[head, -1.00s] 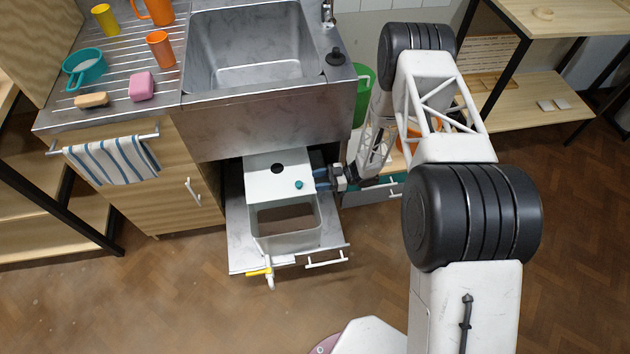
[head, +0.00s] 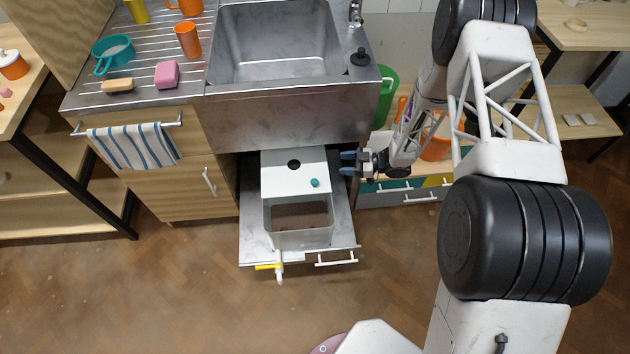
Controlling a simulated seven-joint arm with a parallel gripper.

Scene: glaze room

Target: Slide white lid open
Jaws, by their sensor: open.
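The white lid (head: 296,182) lies on the rear part of a grey bin (head: 300,240) in the pulled-out tray under the sink. It has a dark round hole and a small teal knob (head: 315,183) near its front right. The front part of the bin's opening is uncovered and shows a brown inside. My gripper (head: 346,164) is open and empty, just right of the lid, with its blue fingertips pointing left. A small gap shows between the fingertips and the lid's right edge.
The pull-out tray (head: 251,228) has a white handle (head: 336,257) and a yellow item (head: 267,266) at its front edge. The sink cabinet (head: 290,120) overhangs behind. An open drawer (head: 400,198) stands to the right. The floor in front is clear.

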